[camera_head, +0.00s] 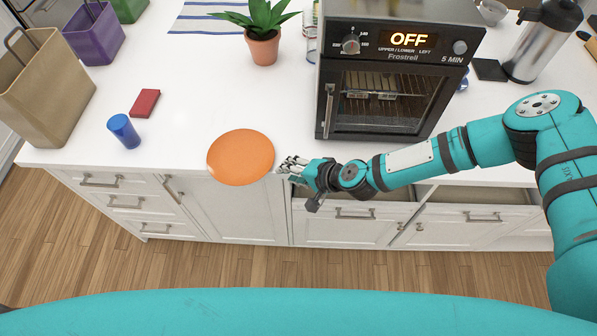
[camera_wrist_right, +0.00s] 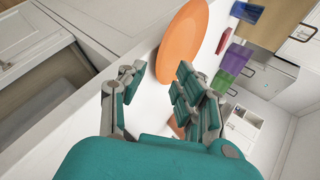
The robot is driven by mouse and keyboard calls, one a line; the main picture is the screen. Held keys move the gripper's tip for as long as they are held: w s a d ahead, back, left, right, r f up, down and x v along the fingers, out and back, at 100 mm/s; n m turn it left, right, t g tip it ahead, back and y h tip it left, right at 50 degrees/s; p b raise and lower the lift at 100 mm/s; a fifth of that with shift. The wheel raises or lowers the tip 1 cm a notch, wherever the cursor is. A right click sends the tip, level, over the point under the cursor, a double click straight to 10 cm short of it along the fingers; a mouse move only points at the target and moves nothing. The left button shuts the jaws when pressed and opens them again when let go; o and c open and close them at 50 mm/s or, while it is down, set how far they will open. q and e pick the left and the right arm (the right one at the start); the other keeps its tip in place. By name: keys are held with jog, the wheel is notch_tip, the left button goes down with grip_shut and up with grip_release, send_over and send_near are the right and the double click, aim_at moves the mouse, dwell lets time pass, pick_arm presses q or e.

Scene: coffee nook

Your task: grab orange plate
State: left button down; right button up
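The flat round orange plate (camera_head: 241,157) is at the front edge of the white counter, its near rim reaching past the edge line in the head view. It also shows in the wrist view (camera_wrist_right: 181,45), ahead of the fingers. My right gripper (camera_head: 288,169) is just right of the plate, at its right rim. In the wrist view my right gripper (camera_wrist_right: 155,88) has its fingers spread, with the plate's near end close to the gap. I cannot tell whether a finger touches the plate. My left gripper is not in view.
A blue cup (camera_head: 124,131) and a red block (camera_head: 145,103) lie left of the plate, near a tan bag (camera_head: 45,95). A potted plant (camera_head: 263,48) and a black toaster oven (camera_head: 390,80) stand behind. Open drawers (camera_head: 475,196) jut out below my right arm.

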jog(key=shift+v, duration=1.45)
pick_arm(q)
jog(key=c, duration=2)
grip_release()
